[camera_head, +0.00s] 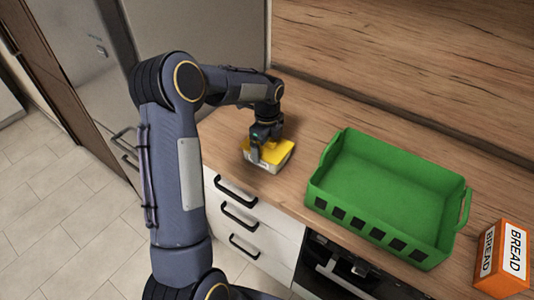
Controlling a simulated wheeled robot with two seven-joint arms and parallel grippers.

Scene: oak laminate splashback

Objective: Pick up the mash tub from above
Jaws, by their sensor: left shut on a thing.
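The mash tub (281,152) is a small tub with a yellow lid and pale sides. It is at the left part of the wooden counter, near the front edge. My left gripper (262,155) comes down on it from above and is shut on it. The fingers and wrist hide part of the lid. I cannot tell whether the tub rests on the counter or is slightly lifted. My right gripper is not in view.
A green crate (325,192), empty, stands on the counter (318,116) right of the tub. An orange and white bread box (503,259) is at the far right. The oak splashback (420,60) rises behind. White drawers (270,236) are below the front edge.

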